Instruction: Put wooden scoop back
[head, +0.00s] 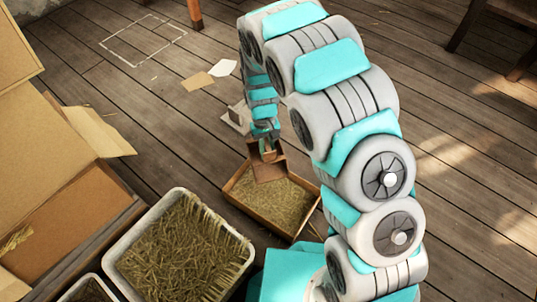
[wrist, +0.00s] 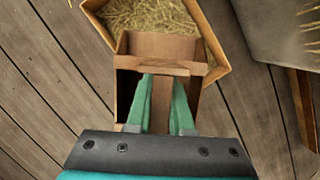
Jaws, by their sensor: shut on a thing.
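The wooden tray (head: 235,204) of straw stands on the plank floor. A white tub (head: 128,279) of longer straw is at lower left, with cardboard boxes (head: 88,205) beyond. A pale rectangle outline (head: 105,44) and paper scraps (head: 222,68) lie on the floor.

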